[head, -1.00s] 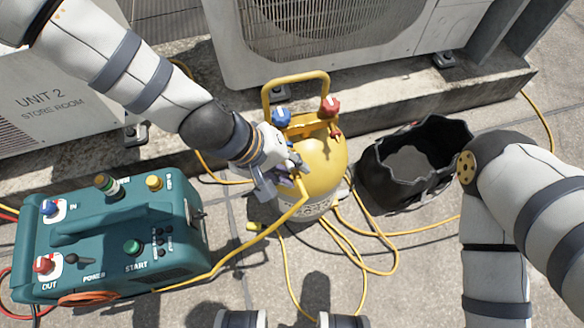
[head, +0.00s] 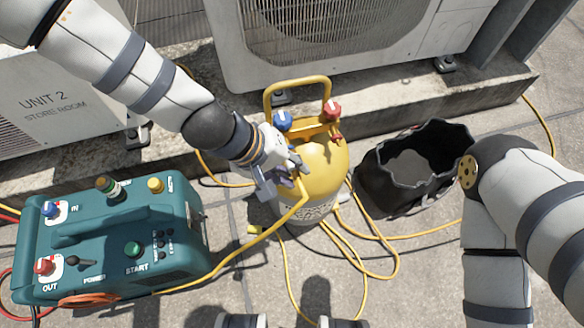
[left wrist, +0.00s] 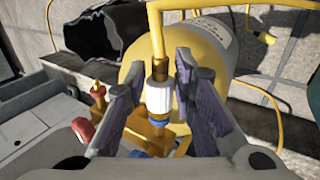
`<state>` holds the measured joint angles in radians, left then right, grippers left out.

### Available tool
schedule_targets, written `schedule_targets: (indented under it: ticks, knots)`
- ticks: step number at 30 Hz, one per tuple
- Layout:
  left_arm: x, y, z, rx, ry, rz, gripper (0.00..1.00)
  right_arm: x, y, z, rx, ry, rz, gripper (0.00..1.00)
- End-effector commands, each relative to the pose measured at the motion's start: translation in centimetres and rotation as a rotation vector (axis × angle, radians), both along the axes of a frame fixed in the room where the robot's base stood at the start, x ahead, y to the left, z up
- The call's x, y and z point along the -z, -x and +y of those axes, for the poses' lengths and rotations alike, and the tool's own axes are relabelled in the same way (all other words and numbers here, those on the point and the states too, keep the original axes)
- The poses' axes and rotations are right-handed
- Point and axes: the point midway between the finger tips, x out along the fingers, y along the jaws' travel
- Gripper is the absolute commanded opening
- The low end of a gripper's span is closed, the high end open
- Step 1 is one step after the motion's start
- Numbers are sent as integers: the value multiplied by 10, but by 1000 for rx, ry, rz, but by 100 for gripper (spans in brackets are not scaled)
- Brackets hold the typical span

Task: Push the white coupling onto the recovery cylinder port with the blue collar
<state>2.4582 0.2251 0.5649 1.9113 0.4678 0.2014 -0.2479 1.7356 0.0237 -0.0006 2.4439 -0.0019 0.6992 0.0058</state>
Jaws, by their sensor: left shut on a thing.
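In the left wrist view the white coupling (left wrist: 159,97) sits between the fingers of my left gripper (left wrist: 155,88), which is shut on it. A yellow hose with a brass end joins its upper side. Below it is brass fitting and a blue part (left wrist: 152,152); I cannot tell whether this is the port's collar or a valve knob, nor whether the coupling is seated. In the head view my left gripper (head: 280,178) is at the left side of the yellow recovery cylinder (head: 322,165) and hides the port. My right gripper is out of view.
The cylinder has a blue knob (head: 282,119) and a red knob (head: 332,108). A green recovery machine (head: 110,240) stands left, a black open bag (head: 376,182) right. Yellow hoses lie on the ground in front. A condenser unit (head: 235,60) on a concrete ledge stands behind.

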Motion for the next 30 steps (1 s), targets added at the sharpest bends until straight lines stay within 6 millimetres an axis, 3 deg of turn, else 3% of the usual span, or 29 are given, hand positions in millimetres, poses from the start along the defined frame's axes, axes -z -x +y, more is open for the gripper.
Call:
schedule_targets:
  ticks: [14,15,18,26,30]
  knots:
    - [0,-5,2,-1,-1,-2,0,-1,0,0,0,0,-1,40]
    - [0,-5,2,-1,-1,-2,26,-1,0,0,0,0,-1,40]
    - [0,-5,2,-1,-1,-2,47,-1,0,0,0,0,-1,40]
    - [0,-4,1,0,0,0,47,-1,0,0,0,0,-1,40]
    - [-1,6,-2,2,0,3,47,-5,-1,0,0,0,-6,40]
